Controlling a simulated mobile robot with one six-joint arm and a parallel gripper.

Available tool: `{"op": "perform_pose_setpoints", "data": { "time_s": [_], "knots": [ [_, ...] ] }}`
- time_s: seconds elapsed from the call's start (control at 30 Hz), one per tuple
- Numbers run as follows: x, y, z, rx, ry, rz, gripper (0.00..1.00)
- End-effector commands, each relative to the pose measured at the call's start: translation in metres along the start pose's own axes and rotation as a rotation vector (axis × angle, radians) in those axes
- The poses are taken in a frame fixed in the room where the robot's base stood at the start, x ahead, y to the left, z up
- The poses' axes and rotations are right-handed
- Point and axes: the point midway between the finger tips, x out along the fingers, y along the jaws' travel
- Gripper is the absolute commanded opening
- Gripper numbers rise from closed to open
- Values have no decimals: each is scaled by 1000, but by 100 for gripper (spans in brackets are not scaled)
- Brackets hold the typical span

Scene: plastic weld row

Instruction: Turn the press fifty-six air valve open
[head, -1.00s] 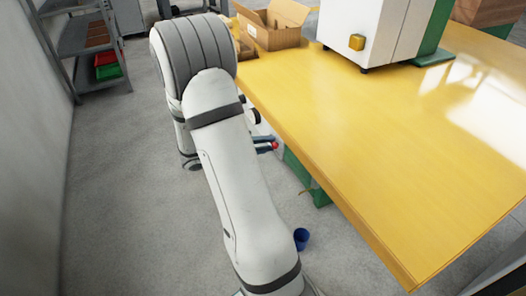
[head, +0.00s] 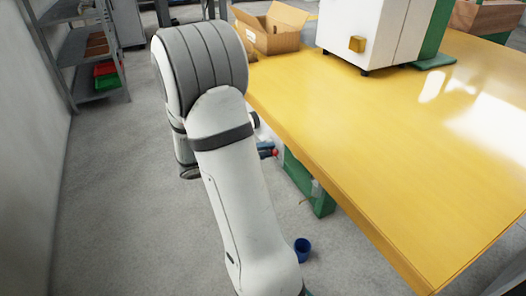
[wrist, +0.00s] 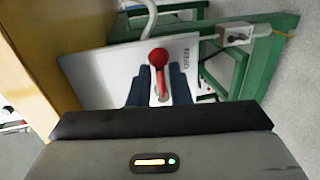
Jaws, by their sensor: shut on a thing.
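The air valve's red lever (wrist: 158,58) with a round knob stands in front of a white panel (wrist: 98,78) in the wrist view. In the head view the red knob (head: 274,153) and part of my gripper (head: 264,149) show beside the table edge; my arm hides the rest. The valve body is mostly hidden.
A yellow table (head: 400,160) fills the right, with a white machine (head: 365,35) and open carton (head: 270,32) on it. Its green frame (wrist: 260,62) is close to the valve. A blue bin (head: 302,249) stands on the floor; grey shelves (head: 85,50) stand left.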

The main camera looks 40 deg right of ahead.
Motion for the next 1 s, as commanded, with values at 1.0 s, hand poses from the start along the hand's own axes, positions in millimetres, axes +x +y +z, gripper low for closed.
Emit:
{"op": "perform_pose_setpoints", "data": {
  "time_s": [1.0],
  "knots": [
    [-74, -1, 1, -4, -5, -2, 33]
  ]
}}
